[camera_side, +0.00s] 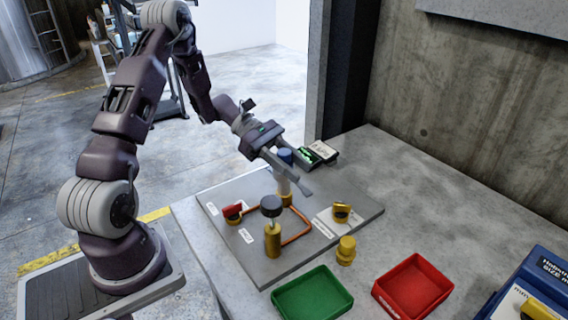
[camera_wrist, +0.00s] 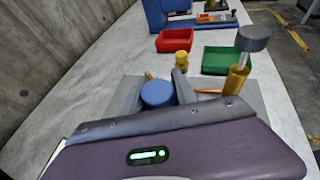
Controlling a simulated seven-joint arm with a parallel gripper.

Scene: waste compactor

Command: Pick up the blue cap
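The blue cap (camera_side: 284,154) sits upright on top of a yellow post (camera_side: 284,186) on the grey board (camera_side: 240,238). My gripper (camera_side: 302,180) is angled down at the cap, with its fingers apart. In the wrist view the blue cap (camera_wrist: 157,94) lies between the two fingers of my gripper (camera_wrist: 158,80), one on each side. The fingers look very close to the cap's sides; I cannot tell whether they touch it. In the side view a finger crosses in front of the post, just below the cap.
A dark knob on a yellow post (camera_side: 272,238) stands nearby, with a copper pipe (camera_side: 305,228). Red (camera_side: 236,212) and yellow (camera_side: 341,209) valve handles, a yellow fitting (camera_side: 346,250), a green tray (camera_side: 312,296), a red tray (camera_side: 412,287) and a small device (camera_side: 318,153) are around.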

